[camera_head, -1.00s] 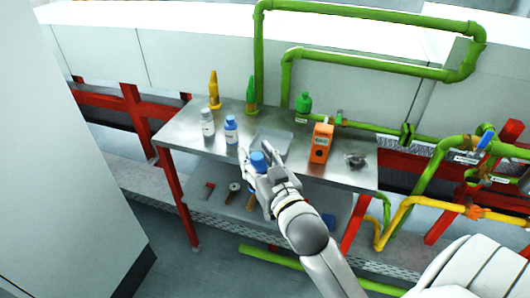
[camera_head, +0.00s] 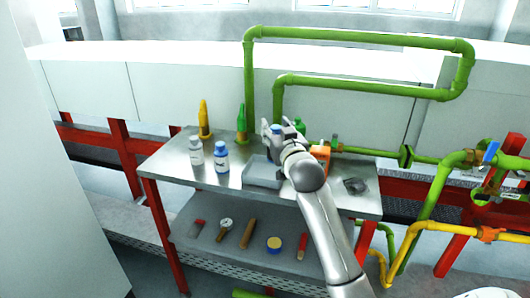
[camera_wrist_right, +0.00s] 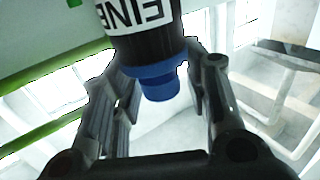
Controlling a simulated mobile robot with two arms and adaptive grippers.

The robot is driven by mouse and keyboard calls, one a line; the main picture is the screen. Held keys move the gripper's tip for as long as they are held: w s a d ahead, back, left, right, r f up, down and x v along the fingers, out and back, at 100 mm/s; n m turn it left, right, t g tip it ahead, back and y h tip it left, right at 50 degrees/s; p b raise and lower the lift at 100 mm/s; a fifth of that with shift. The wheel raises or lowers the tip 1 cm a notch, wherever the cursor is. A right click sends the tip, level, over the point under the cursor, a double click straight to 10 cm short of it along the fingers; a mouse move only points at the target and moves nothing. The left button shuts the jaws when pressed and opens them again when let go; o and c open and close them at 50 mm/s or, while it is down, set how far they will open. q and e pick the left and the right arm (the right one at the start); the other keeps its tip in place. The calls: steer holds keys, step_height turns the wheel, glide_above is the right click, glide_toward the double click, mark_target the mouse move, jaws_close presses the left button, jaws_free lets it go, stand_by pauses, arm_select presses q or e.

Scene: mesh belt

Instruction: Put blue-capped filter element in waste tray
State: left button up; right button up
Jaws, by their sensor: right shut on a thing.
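My right gripper (camera_head: 276,130) is shut on the blue-capped filter element, whose blue cap (camera_head: 277,129) shows between the fingers; the arm hides most of the body. In the right wrist view the filter element (camera_wrist_right: 140,40) has a black body, a white label with dark letters and a blue end, between the two fingers (camera_wrist_right: 165,95). A shallow grey tray (camera_head: 262,182) lies on the metal table, just below the gripper in the picture and partly hidden by my arm. The exact height of the element over the table cannot be told. My left gripper is out of view.
On the table (camera_head: 165,165) stand a white bottle (camera_head: 196,152), a blue-and-white bottle (camera_head: 221,158), a yellow cone-shaped bottle (camera_head: 204,122) and a green one (camera_head: 241,125). An orange box (camera_head: 321,155) is partly behind my arm. A dark item (camera_head: 355,186) lies at right. Green pipes (camera_head: 360,36) rise behind.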

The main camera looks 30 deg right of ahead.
steer(key=shift+w+d+f, duration=0.15)
steer(key=shift+w+f, duration=1)
steer(key=shift+f, duration=0.5)
steer(key=shift+w+d+f, duration=0.2)
steer(key=shift+w+f, duration=0.95)
steer(key=shift+f, duration=0.5)
steer(key=shift+w+d+f, duration=0.15)
steer(key=shift+w+f, duration=1)
steer(key=shift+f, duration=0.5)
steer(key=shift+f, duration=0.15)
steer(key=o, duration=1.4)
steer(key=shift+s, duration=0.1)
steer(key=v, duration=1.2)
